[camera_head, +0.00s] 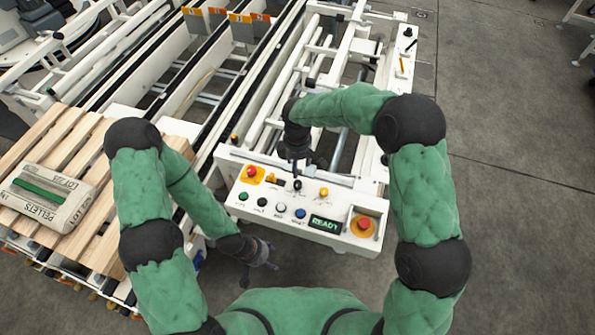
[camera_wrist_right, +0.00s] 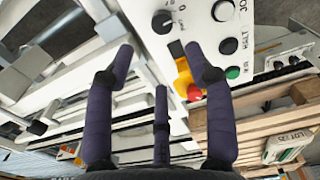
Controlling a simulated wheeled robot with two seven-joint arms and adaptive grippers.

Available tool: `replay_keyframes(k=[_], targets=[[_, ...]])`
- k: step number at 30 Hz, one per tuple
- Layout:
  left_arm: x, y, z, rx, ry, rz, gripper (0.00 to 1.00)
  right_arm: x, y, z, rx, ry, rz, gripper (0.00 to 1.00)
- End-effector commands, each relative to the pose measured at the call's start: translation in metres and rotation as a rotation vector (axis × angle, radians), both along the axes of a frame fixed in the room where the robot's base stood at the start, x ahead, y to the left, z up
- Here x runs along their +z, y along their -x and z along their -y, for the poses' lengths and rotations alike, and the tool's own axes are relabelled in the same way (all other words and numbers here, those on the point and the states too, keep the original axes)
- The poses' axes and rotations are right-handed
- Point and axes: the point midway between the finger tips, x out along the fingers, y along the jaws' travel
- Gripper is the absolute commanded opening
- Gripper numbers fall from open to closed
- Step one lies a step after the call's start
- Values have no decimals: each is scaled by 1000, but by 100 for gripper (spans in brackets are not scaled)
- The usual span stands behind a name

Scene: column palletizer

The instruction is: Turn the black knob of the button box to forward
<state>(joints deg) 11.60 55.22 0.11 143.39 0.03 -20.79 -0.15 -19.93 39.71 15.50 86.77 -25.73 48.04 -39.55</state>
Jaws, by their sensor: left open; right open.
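The white button box (camera_head: 347,196) stands in the middle of the head view. Its black knob (camera_head: 297,185) sits on the panel's upper part, between a red emergency button and a yellow button. The knob (camera_wrist_right: 163,22) also shows at the top of the right wrist view, with a "0" mark beside it. Its exact setting is too small to tell. My right gripper (camera_head: 297,162) is open and empty just above the panel, close to the knob; its fingers (camera_wrist_right: 160,52) point towards it without visibly touching. My left gripper (camera_head: 262,254) is open and empty in front of the box's lower left.
The panel also has a red emergency button (camera_head: 252,172), a row of push buttons, a green "READY" display (camera_head: 325,224) and a second red emergency button (camera_head: 363,223). A wooden pallet (camera_head: 95,255) with a pellet bag (camera_head: 45,196) lies left. Conveyor rails (camera_head: 240,90) run behind.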

Motion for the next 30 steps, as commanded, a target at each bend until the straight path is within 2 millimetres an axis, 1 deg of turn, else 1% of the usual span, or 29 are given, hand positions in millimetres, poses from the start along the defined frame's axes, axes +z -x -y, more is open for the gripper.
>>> replay_keyframes(k=[5,12,18,21,24,30], targets=[[-5,1,0,-1,1,-3,60,-21,1,0,0,1,-3,54],[-16,1,0,-1,0,-2,60,-65,1,0,-1,1,-4,54],[-22,1,0,-1,0,-2,60,-92,1,0,-1,1,-2,54],[-23,1,0,0,0,-1,60,-101,1,0,0,1,-2,54],[-24,1,0,0,0,-1,60,-105,1,0,-1,1,-1,54],[-24,1,0,0,0,-1,60,-106,1,0,-1,0,-1,54]])
